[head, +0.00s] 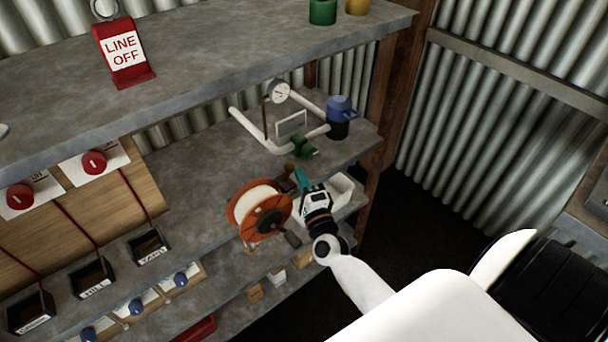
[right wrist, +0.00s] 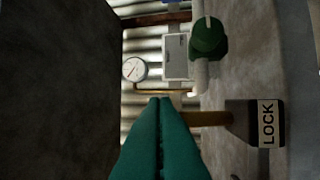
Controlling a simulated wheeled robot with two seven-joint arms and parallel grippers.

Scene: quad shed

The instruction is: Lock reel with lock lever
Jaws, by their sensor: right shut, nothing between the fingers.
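The orange reel (head: 242,205) with white line wound on it stands on the middle shelf in the head view, its crank handle toward the front. My right gripper (head: 300,177) is just right of the reel, its teal fingers shut and empty. In the right wrist view the shut fingertips (right wrist: 160,99) point toward a brass-coloured rod. A black block with a LOCK label (right wrist: 267,124) is to the right of the fingers there, beside the rod. In the head view the lever area is small and partly hidden by my gripper. My left gripper is out of view.
Behind are white pipes with a gauge (head: 278,92), a green fitting (head: 304,147) and a blue-topped container (head: 340,112). A white bin (head: 341,188) stands right of my gripper. The upper shelf (head: 220,62) overhangs at the left, with a red LINE OFF sign (head: 124,55).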

